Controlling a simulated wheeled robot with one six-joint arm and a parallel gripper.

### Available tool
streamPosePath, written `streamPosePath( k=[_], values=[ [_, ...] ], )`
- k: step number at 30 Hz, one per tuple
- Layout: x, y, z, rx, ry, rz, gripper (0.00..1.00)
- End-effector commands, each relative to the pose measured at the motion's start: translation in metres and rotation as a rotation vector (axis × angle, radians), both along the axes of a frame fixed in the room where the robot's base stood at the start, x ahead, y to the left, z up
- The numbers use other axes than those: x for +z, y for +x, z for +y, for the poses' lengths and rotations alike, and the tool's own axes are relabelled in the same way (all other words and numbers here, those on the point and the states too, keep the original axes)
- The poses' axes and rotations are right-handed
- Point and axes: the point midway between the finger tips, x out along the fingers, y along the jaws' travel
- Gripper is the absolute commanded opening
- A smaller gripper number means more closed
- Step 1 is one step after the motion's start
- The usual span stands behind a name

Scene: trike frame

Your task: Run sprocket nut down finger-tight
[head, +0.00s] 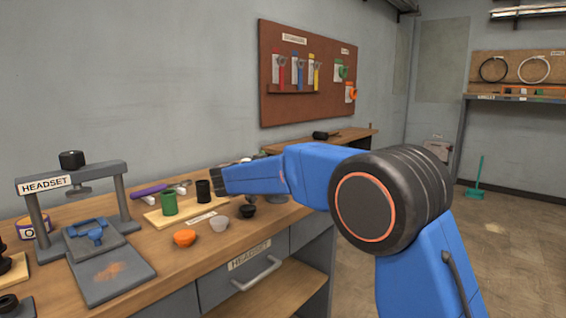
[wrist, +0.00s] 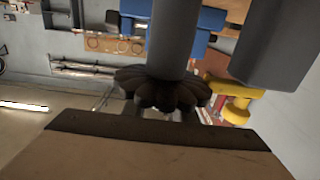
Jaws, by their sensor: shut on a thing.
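My gripper (head: 218,181) reaches left over the headset bench, its dark tip close beside a black cup (head: 203,191). In the head view my arm hides most of what it holds. In the wrist view a dark lobed piece, which looks like the sprocket nut (wrist: 160,90), sits at the end of a grey cylinder (wrist: 174,40). The jaws are shut on it as far as I can tell. Its threads and seat are hidden. I cannot tell whether it touches anything below.
A grey headset press (head: 80,180) stands at left. A tool board (head: 306,100) hangs behind. The floor (head: 510,225) at right is mostly clear.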

Motion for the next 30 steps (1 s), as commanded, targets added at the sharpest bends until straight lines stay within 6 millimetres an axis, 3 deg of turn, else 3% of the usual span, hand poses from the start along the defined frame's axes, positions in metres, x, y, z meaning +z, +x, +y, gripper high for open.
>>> streamPosePath(
  k=[21,22,23,24,30],
  values=[
    [0.0028,-0.0017,-0.0028,-0.083,0.000,-0.004,0.03],
    [0.0028,-0.0017,-0.0028,-0.083,0.000,-0.004,0.32],
    [0.0027,-0.0017,-0.0028,-0.083,0.000,-0.004,0.39],
    [0.0024,-0.0017,-0.0027,-0.083,0.000,-0.004,0.44],
    [0.0015,-0.0017,-0.0028,-0.083,0.000,-0.003,0.44]
  ],
)
